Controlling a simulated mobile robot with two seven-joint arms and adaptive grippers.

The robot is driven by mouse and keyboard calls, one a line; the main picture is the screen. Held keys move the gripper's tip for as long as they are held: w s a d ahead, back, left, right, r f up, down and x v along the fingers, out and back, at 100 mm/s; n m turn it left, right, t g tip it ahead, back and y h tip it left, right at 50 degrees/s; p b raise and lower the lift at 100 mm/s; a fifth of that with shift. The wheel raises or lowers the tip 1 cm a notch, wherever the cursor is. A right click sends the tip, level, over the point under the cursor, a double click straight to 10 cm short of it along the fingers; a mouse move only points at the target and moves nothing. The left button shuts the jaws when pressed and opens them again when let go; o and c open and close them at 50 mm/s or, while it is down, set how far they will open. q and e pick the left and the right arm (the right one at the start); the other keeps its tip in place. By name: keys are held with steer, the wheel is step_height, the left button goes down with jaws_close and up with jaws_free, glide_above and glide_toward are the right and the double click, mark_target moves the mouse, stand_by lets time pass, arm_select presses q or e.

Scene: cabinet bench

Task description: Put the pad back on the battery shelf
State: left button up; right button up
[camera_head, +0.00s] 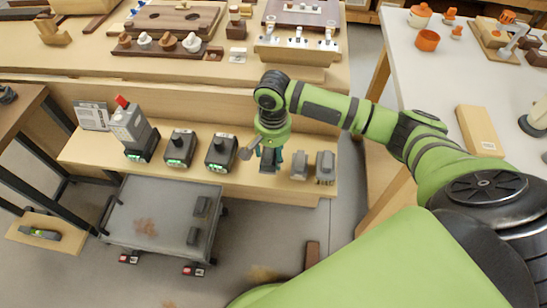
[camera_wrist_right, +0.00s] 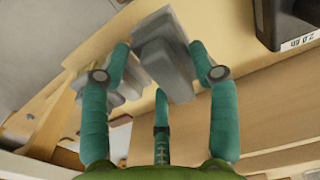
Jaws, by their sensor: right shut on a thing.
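My right gripper (camera_head: 268,152), with teal fingers, is at the battery shelf (camera_head: 240,188), between the dark batteries and two grey pads. It also shows in the right wrist view (camera_wrist_right: 162,75), shut on a grey stepped pad (camera_wrist_right: 160,55) held between its fingers. In the head view the fingers partly cover the held pad. It is low over the shelf; I cannot tell whether it touches the wood. Two other grey pads, a near one (camera_head: 299,165) and a far one (camera_head: 325,167), stand to its right. My left gripper is not in view.
Black batteries (camera_head: 221,153) (camera_head: 180,148) with green lights and a grey drill-like tool (camera_head: 132,128) stand left on the shelf. A grey cart (camera_head: 150,250) with two dark blocks stands below. A white table (camera_head: 440,70) is at the right.

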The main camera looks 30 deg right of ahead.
mark_target(274, 157)
steer(key=shift+w+d+f, duration=0.6)
steer(key=shift+w, duration=0.25)
steer(key=shift+d+f, duration=0.1)
steer(key=shift+f, duration=2)
steer(key=shift+f, duration=0.1)
steer(key=o, duration=1.1)
step_height(274, 157, up, 12)
steer(key=shift+r+p, duration=0.15)
steer(key=shift+p, duration=0.15)
